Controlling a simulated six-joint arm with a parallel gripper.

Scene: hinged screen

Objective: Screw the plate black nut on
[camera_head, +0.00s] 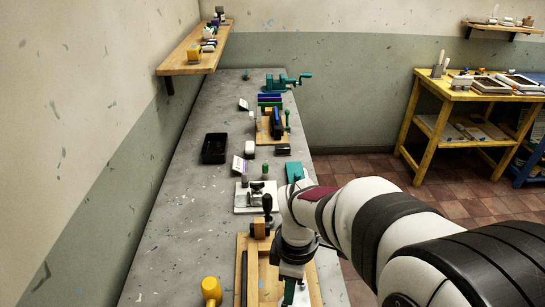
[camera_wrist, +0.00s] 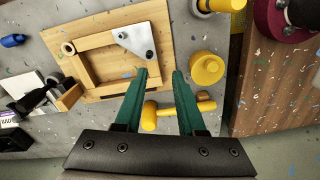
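In the wrist view, a pale grey metal plate (camera_wrist: 134,41) lies over the corner of a wooden frame (camera_wrist: 90,68) on a wooden board (camera_wrist: 150,23). Small round spots show on the plate; I cannot tell whether they are holes, studs or nuts. I cannot make out a black nut for certain. My gripper (camera_wrist: 160,72) has its two green fingers apart with nothing between them. The fingertips appear near the board's edge, on the near side of the plate. In the head view my arm hides much of the board (camera_head: 242,243).
A yellow mallet (camera_wrist: 150,114) lies on the bench near the fingers. A yellow knobbed object (camera_wrist: 206,70) is right of them. A black device (camera_wrist: 38,95) and a blue object (camera_wrist: 13,40) are left. A black tray (camera_head: 215,147) and several fixtures stand farther along the bench.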

